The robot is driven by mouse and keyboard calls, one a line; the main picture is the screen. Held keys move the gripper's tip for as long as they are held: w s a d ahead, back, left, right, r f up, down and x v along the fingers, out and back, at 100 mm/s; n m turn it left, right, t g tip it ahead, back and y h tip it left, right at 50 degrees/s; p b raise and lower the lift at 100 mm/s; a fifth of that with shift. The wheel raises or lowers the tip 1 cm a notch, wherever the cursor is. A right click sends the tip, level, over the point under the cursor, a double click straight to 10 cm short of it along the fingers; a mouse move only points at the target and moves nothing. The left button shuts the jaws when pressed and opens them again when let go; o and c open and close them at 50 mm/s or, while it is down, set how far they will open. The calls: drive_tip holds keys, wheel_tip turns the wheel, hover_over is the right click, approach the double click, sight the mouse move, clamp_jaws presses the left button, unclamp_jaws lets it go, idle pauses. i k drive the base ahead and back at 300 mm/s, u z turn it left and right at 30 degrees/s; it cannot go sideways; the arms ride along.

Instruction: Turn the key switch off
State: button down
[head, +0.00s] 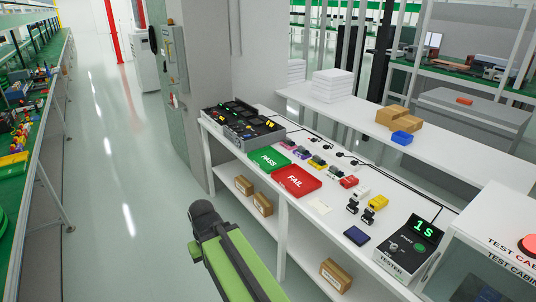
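I cannot clearly make out a key switch in the head view. The tester (410,249) is a black and white sloped box at the right end of the white bench, with a green lit "1S" display and small round controls too small to identify. Beside it, the white test cabinet (487,262) has a red round button (529,245) on top and is cut off by the picture edge. A grey-green wall cabinet (173,58) at the upper left also carries small controls. My green arm with its dark joint shows at the bottom centre; no gripper fingers show.
The white bench (322,222) holds a green PASS tray (269,159), a red FAIL tray (297,181), a dark blue pad (357,235) and several small colored parts. Cardboard boxes (335,275) sit on its lower shelf. The floor aisle (115,200) at left is clear.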

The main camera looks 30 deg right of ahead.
sight(393, 249)
drive_tip(key=z, duration=0.95)
drive_tip(key=k, duration=1.05)
drive_tip(key=z, duration=0.9)
